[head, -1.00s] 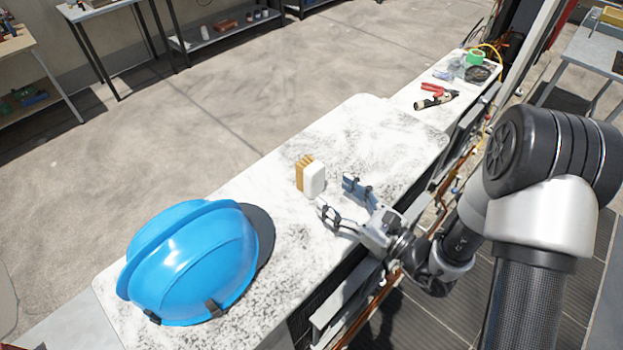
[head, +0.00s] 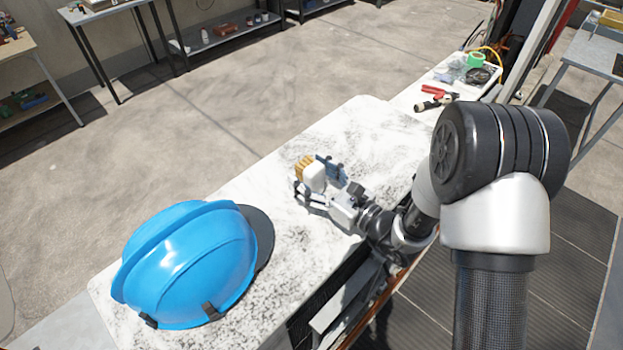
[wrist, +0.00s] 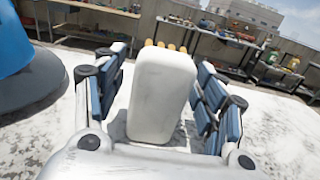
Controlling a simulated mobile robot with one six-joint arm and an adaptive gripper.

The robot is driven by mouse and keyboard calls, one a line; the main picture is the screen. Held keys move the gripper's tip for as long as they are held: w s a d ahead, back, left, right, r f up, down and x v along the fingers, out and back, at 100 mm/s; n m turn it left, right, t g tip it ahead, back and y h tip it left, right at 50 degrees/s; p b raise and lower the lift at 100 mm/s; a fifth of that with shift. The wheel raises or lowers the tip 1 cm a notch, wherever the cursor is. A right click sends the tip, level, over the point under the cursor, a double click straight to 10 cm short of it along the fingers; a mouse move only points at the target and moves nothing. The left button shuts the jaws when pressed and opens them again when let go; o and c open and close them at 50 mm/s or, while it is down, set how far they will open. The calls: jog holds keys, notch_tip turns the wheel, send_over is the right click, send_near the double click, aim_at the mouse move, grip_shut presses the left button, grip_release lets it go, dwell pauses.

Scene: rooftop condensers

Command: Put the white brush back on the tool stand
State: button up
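The white brush (head: 313,179), a white block with tan bristles, stands on the speckled white counter (head: 365,130). In the wrist view the brush (wrist: 158,98) is upright between my fingers, its bristles showing behind its top edge. My gripper (head: 320,174) is open around it, with one blue-padded finger on each side. In the wrist view my gripper (wrist: 161,66) shows a gap between the brush and the left finger; the right finger is closer, and I cannot tell whether it touches. I cannot make out a tool stand in either view.
A blue hard hat (head: 190,265) sits on the counter at the lower left. Red-handled pliers (head: 437,97) and a green tape roll (head: 475,60) lie on the farther counter section. The counter surface behind the brush is clear. Shelves stand across the floor.

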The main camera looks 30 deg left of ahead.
jog(key=c, duration=1.3)
